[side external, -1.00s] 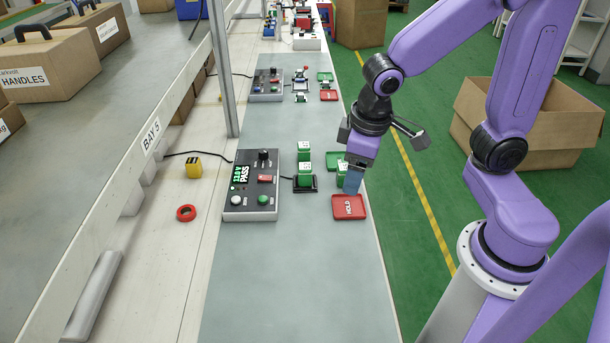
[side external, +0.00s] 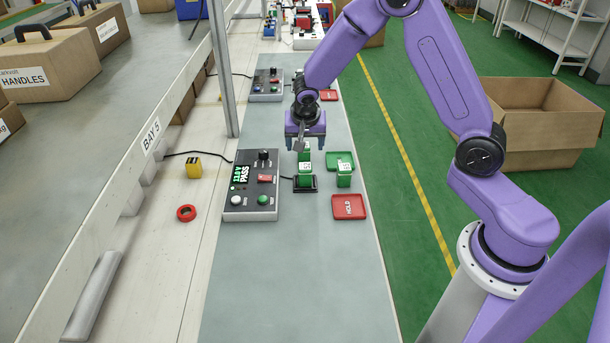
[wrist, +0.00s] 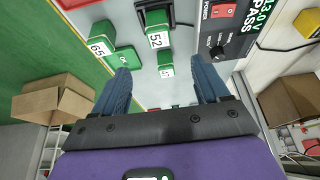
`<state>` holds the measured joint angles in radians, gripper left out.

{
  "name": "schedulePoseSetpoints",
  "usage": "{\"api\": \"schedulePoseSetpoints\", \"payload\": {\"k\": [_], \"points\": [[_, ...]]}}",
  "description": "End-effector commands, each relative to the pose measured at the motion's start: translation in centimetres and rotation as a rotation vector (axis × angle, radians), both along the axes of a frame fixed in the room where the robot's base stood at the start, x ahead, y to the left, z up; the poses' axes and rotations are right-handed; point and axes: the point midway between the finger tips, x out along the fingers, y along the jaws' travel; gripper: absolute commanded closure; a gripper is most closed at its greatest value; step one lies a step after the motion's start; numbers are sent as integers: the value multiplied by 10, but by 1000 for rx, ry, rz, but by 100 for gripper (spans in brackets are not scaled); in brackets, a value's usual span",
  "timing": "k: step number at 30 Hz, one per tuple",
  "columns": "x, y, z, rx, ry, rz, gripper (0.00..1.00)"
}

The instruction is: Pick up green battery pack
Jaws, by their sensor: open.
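Three green battery packs with white label tops show. One pack (side external: 305,181) stands in a black cradle (side external: 304,189); in the wrist view its label reads 52 (wrist: 157,40). A second pack (side external: 305,157) stands just behind the cradle and shows in the wrist view (wrist: 166,72) between my fingers. A third pack (side external: 344,180), labelled 65 in the wrist view (wrist: 98,48), stands right of the cradle, by the green tray (side external: 335,155). My gripper (side external: 305,145) is open and empty, pointing down above the rear pack, which its fingers partly hide in the side view.
The tester box (side external: 250,205), showing 13.0 V PASS, stands left of the cradle. A red HOLD tray (side external: 349,215) lies at front right. Yellow block (side external: 193,168) and red tape ring (side external: 186,213) lie further left. The front bench (side external: 290,285) is clear.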

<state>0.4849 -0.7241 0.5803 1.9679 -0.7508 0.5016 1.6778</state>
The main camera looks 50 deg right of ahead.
Motion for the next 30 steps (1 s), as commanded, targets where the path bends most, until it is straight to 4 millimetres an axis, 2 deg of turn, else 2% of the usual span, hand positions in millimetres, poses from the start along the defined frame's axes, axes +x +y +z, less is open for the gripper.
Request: {"api": "schedulePoseSetpoints", "payload": {"k": [16,30], "points": [[22,-23,-80,0,5,3,26],[31,-33,-114,0,4,3,26]]}}
